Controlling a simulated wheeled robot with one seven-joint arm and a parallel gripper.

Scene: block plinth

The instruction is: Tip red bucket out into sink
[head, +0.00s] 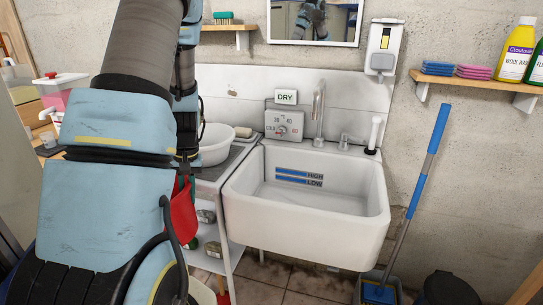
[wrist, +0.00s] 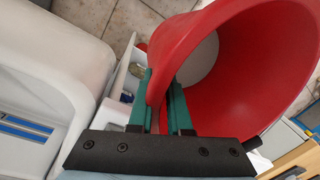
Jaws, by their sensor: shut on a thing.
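The red bucket (wrist: 255,45) fills the upper right of the wrist view, its mouth turned partly toward the camera. A pale grey round patch (wrist: 201,60) shows inside it; I cannot tell whether this is the contents. My gripper (wrist: 162,88) is shut on the bucket's wall at the rim, one green finger on each side. The white sink (head: 300,235) looks empty, with blue HIGH and LOW marks inside. It also shows left in the wrist view (wrist: 45,55).
A shelf unit (head: 222,172) with a white basin (head: 213,145) stands left of the sink. A tap (head: 319,115) rises at the sink's back. A blue-handled mop (head: 428,160) leans at its right. A DRY sign (head: 286,97) hangs above a dial.

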